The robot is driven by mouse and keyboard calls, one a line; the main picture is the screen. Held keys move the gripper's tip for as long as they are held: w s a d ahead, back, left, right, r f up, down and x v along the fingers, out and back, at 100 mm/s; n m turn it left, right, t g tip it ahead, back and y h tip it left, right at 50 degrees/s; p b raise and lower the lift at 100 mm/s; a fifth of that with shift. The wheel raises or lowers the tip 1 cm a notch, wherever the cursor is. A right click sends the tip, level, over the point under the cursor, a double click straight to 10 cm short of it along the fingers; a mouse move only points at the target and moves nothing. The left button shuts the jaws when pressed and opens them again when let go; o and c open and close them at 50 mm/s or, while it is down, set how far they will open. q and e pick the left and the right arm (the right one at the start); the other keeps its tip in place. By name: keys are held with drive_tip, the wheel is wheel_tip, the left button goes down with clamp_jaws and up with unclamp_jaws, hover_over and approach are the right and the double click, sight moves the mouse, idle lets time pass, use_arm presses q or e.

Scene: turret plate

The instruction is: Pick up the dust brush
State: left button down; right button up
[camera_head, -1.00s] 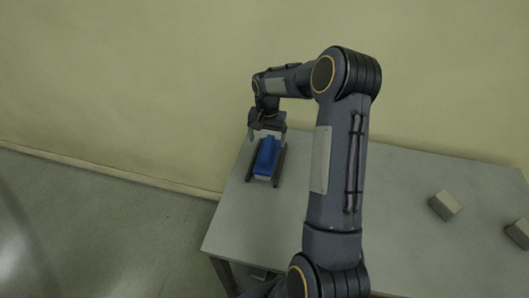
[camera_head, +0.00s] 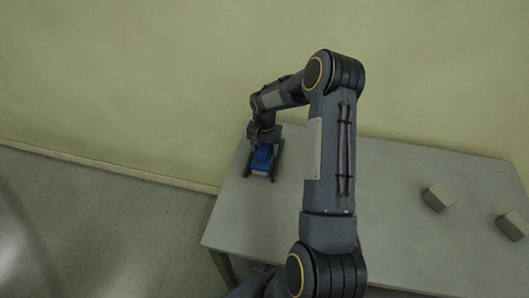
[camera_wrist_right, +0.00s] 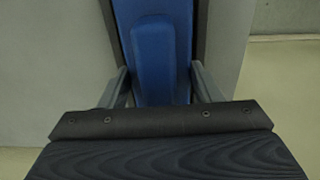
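The dust brush (camera_head: 262,158) is the blue object lying between two dark rails at the left end of the table. My right gripper (camera_head: 265,142) is low over its far end. In the right wrist view the blue brush (camera_wrist_right: 160,45) runs between the two grey fingers of my right gripper (camera_wrist_right: 161,80). One finger is on each side, with little or no gap to the brush. The fingers look apart; a firm hold cannot be made out. My left gripper is not in view.
Dark rails (camera_head: 278,161) flank the brush. Two small grey blocks, one of them whole in view (camera_head: 437,198), lie on the right part of the grey table (camera_head: 395,235). My arm spans the middle. A wall stands behind the table.

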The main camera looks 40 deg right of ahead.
drive_tip(key=c, duration=0.5)
drive_tip(key=shift+r, duration=0.1)
drive_tip(key=shift+r+p, duration=0.35)
drive_tip(key=shift+r, duration=0.15)
wheel_tip(320, 180, up, 3)
drive_tip(key=shift+w+f+p, duration=0.1)
drive_tip(key=shift+f+p, duration=0.1)
drive_tip(key=shift+p, duration=0.5)
drive_tip(key=s+d+r+p, duration=0.3)
drive_tip(key=s+r, duration=0.6)
drive_tip(key=s, duration=0.4)
drive_tip(key=shift+s+d+r, duration=0.15)
drive_tip(key=shift+s+d, duration=0.15)
drive_tip(key=shift+d, duration=0.15)
